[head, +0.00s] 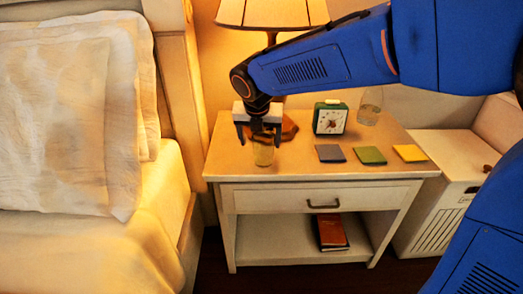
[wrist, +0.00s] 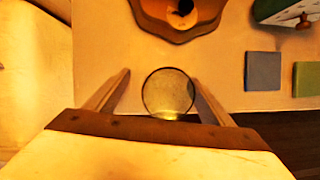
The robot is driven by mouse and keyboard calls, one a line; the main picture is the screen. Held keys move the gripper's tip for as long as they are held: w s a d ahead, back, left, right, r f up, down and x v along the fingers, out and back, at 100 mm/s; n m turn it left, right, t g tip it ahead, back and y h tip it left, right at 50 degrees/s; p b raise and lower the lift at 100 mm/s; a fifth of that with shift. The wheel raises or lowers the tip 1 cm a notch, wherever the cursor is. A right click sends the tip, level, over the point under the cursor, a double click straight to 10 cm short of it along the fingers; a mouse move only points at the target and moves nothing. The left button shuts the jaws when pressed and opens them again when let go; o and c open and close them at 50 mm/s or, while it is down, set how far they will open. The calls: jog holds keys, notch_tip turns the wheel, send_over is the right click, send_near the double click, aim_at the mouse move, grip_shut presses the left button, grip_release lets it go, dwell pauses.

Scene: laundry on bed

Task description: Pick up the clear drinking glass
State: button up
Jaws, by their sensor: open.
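A clear drinking glass (head: 263,154) stands upright on the nightstand top (head: 225,160), near its front left. In the wrist view the glass (wrist: 168,93) shows from above as a round rim. My gripper (head: 259,137) points down right over this glass. Its jaws are open, and in the wrist view one finger lies on each side of the glass with gaps between. How far the fingertips reach down beside it is hard to tell. A second clear glass (head: 370,107) stands at the back right of the nightstand.
A green alarm clock (head: 330,118) stands right of my gripper. Grey (head: 330,153), green (head: 370,155) and yellow (head: 410,153) coasters lie along the front. The lamp's wooden base (head: 289,128) is close behind my gripper. The bed (head: 90,245) is at left.

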jog(key=x, duration=0.5)
jog(key=shift+w+d, duration=0.1)
jog(key=shift+d, duration=0.1)
jog(key=c, duration=1.3)
